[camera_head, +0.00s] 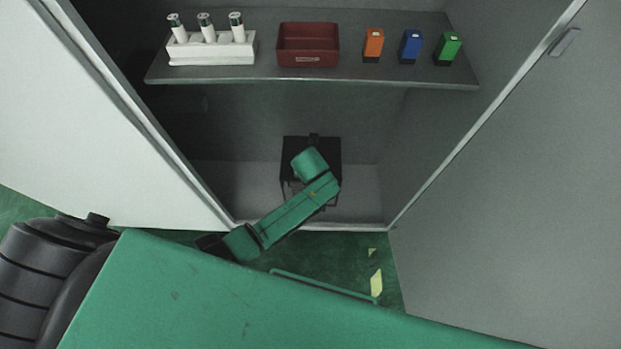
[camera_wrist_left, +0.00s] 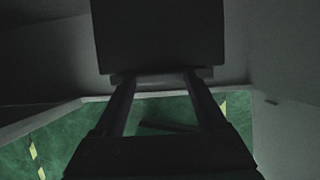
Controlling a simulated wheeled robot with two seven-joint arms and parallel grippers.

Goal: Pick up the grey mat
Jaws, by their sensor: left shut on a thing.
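A dark, flat, square-edged panel, which I take to be the grey mat (camera_wrist_left: 158,35), fills the top middle of the left wrist view. My left gripper (camera_wrist_left: 158,80) is shut on it, with the two fingers reaching up to its near edge and a paler strip between them. In the head view my left arm reaches into the lower part of the cabinet. A dark square shape, seemingly the same mat (camera_head: 293,143), shows behind my wrist there. My wrist hides the fingers and much of that shape. My right gripper is not in view.
The cabinet shelf (camera_head: 270,76) above bears a white holder (camera_head: 212,50) with three cylinders, a red-brown bin (camera_head: 308,45), and orange (camera_head: 373,43), blue (camera_head: 411,44) and green (camera_head: 447,46) boxes. Open doors stand at left (camera_head: 90,130) and right (camera_head: 520,190). The cabinet floor (camera_head: 360,195) looks clear.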

